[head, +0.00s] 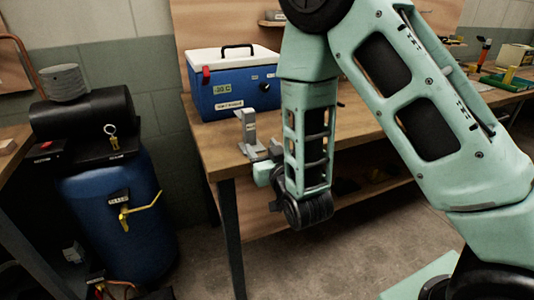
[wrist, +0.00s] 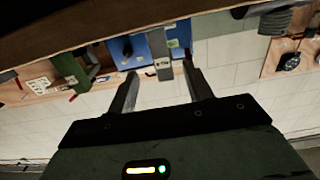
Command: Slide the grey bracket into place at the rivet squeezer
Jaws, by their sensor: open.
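A grey upright metal piece (head: 247,128) with a foot stands at the front edge of the wooden bench, before a blue box. I cannot tell whether it is the bracket or part of the rivet squeezer. In the wrist view a grey upright shape (wrist: 162,62) shows between my fingertips, farther off. My gripper (wrist: 160,70) is open, with its two dark fingers apart and nothing held. In the head view my gripper (head: 272,158) is beside the bench edge, just right of and below the grey piece, partly hidden by my arm.
The blue cool box (head: 235,92) with a white lid stands behind the grey piece. A blue drum (head: 110,215) with a yellow lever stands on the floor at left. Tools and green items (head: 500,78) lie on the bench at far right. A bench leg (head: 231,240) stands below.

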